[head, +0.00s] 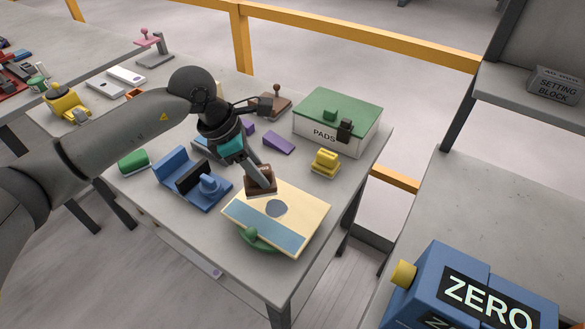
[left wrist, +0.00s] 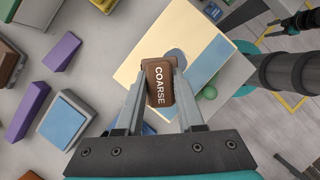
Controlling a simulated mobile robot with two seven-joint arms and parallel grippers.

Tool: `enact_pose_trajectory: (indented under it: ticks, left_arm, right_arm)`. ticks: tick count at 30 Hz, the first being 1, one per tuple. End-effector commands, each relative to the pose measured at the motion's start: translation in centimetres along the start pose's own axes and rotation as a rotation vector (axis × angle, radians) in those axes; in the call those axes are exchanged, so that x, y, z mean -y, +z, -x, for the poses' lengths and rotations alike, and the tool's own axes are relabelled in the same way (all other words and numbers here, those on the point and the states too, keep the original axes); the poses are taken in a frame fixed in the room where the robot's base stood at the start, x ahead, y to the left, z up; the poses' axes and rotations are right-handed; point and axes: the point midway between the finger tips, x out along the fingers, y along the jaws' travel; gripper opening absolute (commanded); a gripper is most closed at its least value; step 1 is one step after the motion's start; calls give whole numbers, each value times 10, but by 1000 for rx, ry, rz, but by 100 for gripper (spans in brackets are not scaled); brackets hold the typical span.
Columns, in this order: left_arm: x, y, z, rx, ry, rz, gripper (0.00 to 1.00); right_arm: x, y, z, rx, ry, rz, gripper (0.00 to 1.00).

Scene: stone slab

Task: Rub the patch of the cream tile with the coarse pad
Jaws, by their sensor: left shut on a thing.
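The cream tile (head: 302,203) lies tilted in the picture near the front of the table, with a blue strip along its near side. Its round grey patch (head: 277,208) is bare in the head view and partly hidden by the pad in the left wrist view (left wrist: 176,54). My left gripper (head: 262,172) is shut on the brown coarse pad (head: 261,185), labelled COARSE in the left wrist view (left wrist: 158,84). The pad is at the tile's far-left edge, beside the patch. I cannot tell whether it touches the tile.
A blue fixture (head: 190,185) stands left of the tile. A green-lidded PADS box (head: 337,120) and a yellow block (head: 325,161) stand behind it. A green round piece (head: 258,240) shows at its near edge. Purple wedges (head: 279,143) lie farther back.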

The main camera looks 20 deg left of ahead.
Motion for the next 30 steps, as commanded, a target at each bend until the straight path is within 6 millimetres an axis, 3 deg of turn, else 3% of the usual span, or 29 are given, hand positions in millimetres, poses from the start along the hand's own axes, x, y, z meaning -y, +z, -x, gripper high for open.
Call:
enact_pose_trajectory:
  ticks: [11,30]
  left_arm:
    - [-9,6,34,2,5,6,0]
    - [-9,6,35,3,4,6,0]
  right_arm:
    - [0,-1,19,2,0,-1,50]
    - [8,-2,19,0,-11,-7,50]
